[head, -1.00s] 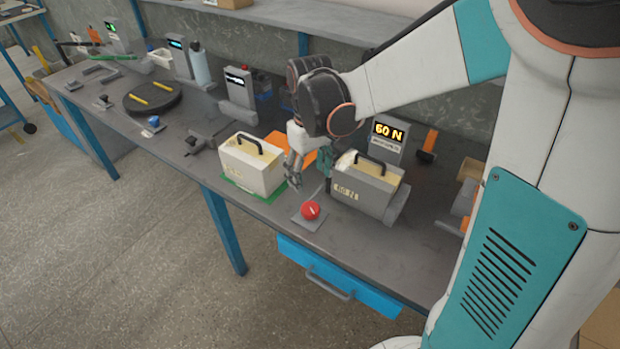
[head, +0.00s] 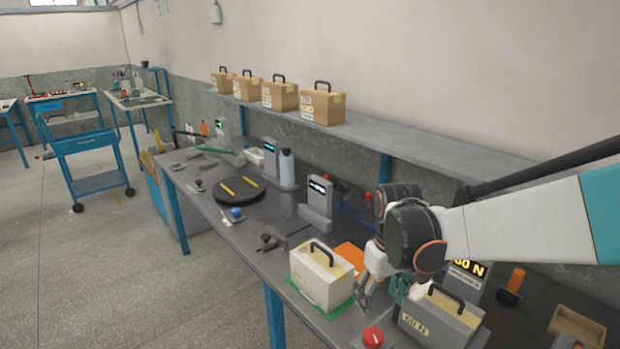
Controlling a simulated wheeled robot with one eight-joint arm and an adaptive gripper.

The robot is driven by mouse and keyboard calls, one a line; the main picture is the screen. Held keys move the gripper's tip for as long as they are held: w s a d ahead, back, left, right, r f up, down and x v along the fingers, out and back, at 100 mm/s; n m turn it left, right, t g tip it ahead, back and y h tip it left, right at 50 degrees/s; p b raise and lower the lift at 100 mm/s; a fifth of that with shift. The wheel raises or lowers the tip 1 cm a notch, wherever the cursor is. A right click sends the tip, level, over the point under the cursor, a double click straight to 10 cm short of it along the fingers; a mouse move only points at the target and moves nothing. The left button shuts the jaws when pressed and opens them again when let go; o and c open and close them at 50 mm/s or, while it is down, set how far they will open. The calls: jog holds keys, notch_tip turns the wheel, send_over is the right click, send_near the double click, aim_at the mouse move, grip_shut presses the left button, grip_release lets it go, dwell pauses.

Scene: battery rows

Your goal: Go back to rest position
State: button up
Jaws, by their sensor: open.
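My gripper (head: 378,294) points down over the workbench (head: 262,220), between two battery-like boxes with black handles. The cream box (head: 320,276) stands on a green mat (head: 342,310) to its left. The grey box (head: 440,316) marked "60 N" stands to its right, in front of a display (head: 468,268). The gripper's fingers look apart, with nothing visible between them. Part of the gripper is hidden by my arm's dark joint and the grey box.
A red button (head: 373,337) sits near the bench's front edge. A black turntable (head: 238,191) with yellow sticks and several display units stand farther left. Several cardboard boxes with handles line the shelf (head: 400,140) above. A blue cart (head: 90,160) stands on open floor at left.

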jog(key=s+r+m+t, duration=0.3)
jog(key=s+r+t, duration=0.4)
jog(key=s, duration=0.7)
jog(key=shift+s+r, duration=0.3)
jog(key=shift+r, duration=0.7)
dwell(0.5)
